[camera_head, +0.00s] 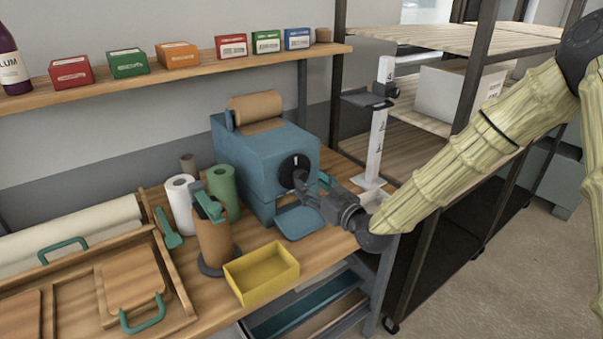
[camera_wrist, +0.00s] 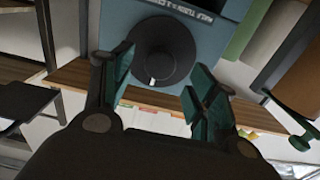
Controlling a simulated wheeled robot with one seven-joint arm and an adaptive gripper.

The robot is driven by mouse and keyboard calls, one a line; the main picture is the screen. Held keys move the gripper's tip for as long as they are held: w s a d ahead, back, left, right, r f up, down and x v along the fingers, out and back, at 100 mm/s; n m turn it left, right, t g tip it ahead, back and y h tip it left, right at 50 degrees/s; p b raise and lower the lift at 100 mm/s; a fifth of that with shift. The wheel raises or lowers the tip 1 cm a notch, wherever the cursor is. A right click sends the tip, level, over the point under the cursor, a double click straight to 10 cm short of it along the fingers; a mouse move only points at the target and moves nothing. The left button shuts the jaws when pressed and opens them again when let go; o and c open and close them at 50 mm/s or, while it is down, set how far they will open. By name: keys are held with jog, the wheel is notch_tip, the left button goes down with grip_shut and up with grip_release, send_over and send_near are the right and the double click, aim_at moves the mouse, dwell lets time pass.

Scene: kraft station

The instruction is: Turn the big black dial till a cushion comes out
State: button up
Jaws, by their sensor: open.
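The big black dial (camera_head: 288,166) is on the front face of a blue machine (camera_head: 240,160) that carries a brown paper roll (camera_head: 256,107) on top. In the wrist view the round dial (camera_wrist: 160,48) shows a small white mark near its lower edge, with lettering beyond it, upside down. My gripper (camera_head: 303,182) is in front of the dial. In the wrist view its teal-padded fingers (camera_wrist: 158,82) are open, one on each side of the dial's lower part; I cannot tell whether they touch it. The blue tray (camera_head: 300,224) below the machine's front looks empty.
Small boxes line the shelf above.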

aim_at(304, 178)
jog(key=x, duration=0.2)
jog(key=shift+w+a+p, duration=0.15)
jog(key=shift+w+p, duration=0.25)
jog(key=shift+w+a+r, duration=0.2)
jog(key=shift+w+a, duration=0.3)
jog(key=shift+w+a+f+p, duration=0.2)
jog(key=shift+w+a+p, duration=0.15)
jog(key=shift+w, duration=0.15)
jog(key=shift+d, duration=0.1)
jog(key=shift+s+r, duration=0.1)
jog(key=c, duration=1.1)
